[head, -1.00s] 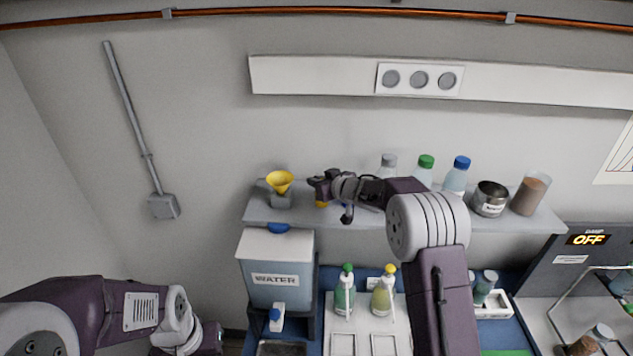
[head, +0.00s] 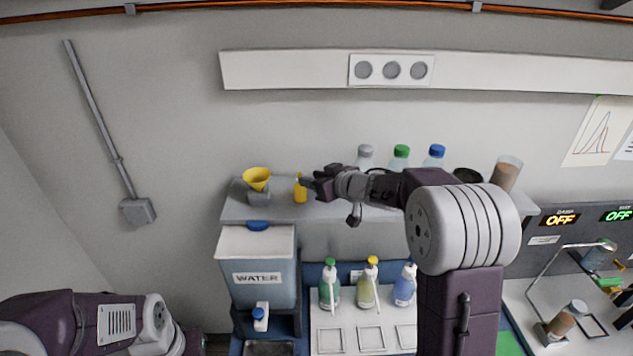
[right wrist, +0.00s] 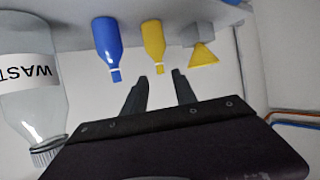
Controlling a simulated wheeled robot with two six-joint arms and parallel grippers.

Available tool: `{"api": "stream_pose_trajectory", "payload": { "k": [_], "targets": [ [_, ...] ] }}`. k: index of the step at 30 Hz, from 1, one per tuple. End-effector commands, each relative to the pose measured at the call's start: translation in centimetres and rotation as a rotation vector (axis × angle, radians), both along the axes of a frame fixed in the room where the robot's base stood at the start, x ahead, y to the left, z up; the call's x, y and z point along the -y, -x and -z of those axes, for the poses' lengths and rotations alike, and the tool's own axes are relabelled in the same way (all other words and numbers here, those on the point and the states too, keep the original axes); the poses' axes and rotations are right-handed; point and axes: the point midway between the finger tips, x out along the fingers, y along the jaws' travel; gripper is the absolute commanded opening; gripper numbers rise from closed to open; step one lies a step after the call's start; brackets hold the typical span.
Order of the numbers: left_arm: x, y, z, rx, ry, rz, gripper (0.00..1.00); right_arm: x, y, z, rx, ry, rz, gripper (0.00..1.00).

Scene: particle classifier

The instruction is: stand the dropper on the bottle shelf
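A small yellow dropper bottle (head: 300,191) with a narrow tip stands upright on the bottle shelf (head: 240,211), just right of the yellow funnel. The right wrist view, which is upside down, also shows it (right wrist: 153,41), apart from my fingers. My right gripper (head: 306,183) is beside the dropper in the head view. In the right wrist view it is open (right wrist: 160,90), with nothing between its fingers. A similar blue bottle (right wrist: 106,44) stands on the shelf and is hidden in the head view. My left gripper (head: 190,345) is low at the left, its fingers out of sight.
A yellow funnel (head: 257,178) sits on a grey block at the shelf's left end. A large waste bottle (right wrist: 30,100) is close to my right gripper. Clear bottles (head: 400,159) stand further right. A water tank (head: 262,256) is below the shelf.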

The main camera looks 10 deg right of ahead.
Motion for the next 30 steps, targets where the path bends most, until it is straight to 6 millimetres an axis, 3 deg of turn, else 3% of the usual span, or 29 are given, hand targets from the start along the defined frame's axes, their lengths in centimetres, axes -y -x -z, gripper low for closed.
{"api": "stream_pose_trajectory", "payload": {
  "k": [6,15,17,20,23,25,27,30],
  "targets": [
    [0.0,0.0,0.0,0.0,0.0,0.0,0.0,0.6,1.5,-0.7,0.0,0.0,0.0,0.34],
    [0.0,0.0,0.0,0.0,0.0,0.0,0.0,0.7,1.6,-0.6,-0.002,0.001,0.002,0.34],
    [0.0,0.0,0.0,0.0,0.0,0.0,0.0,1.0,1.7,-0.3,-0.008,0.007,0.028,0.34],
    [0.0,0.0,0.0,0.0,0.0,0.0,0.0,2.8,2.9,1.8,-0.064,0.044,0.156,0.34],
    [0.0,0.0,0.0,0.0,0.0,0.0,0.0,5.4,7.5,6.8,-0.246,0.119,0.332,0.34],
    [0.0,0.0,0.0,0.0,0.0,0.0,0.0,6.4,12.8,10.9,-0.433,0.169,0.414,0.34],
    [0.0,0.0,0.0,0.0,0.0,0.0,0.0,6.2,18.3,14.2,-0.616,0.199,0.444,0.34],
    [0.0,0.0,0.0,0.0,0.0,0.0,0.0,5.0,25.0,17.1,-0.833,0.212,0.438,0.34]
  ]
}}
